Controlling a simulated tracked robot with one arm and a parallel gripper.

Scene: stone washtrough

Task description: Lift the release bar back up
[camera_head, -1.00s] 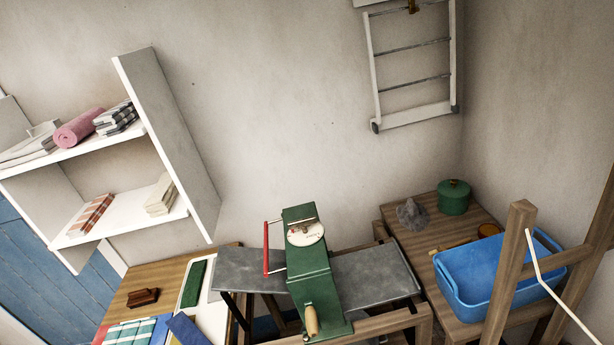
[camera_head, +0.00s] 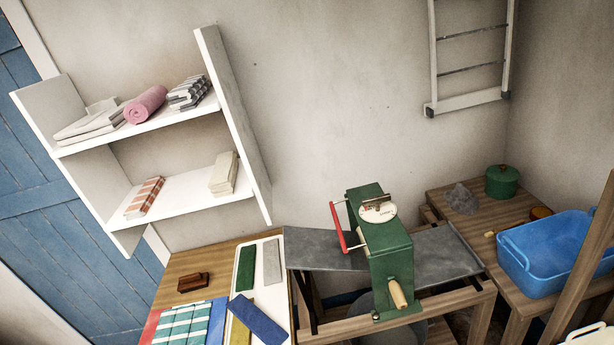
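The release bar is most likely the red bar (camera_head: 339,228) on the left side of the green wringer (camera_head: 391,261). It stands near upright, slightly tilted, held by thin metal arms at its top and bottom. The wringer has a round white dial (camera_head: 378,212) on top and a wooden handle (camera_head: 397,294) at its front. Grey boards extend to both sides of it. My gripper is not visible, so its opening and anything in it are hidden.
A low table (camera_head: 180,265) at left holds a white tray (camera_head: 270,335) and folded cloths. A white shelf (camera_head: 183,189) with towels hangs above. A wooden table (camera_head: 478,217) at right holds a blue basin (camera_head: 552,251) and a green pot (camera_head: 502,181). A wooden post stands at the right edge.

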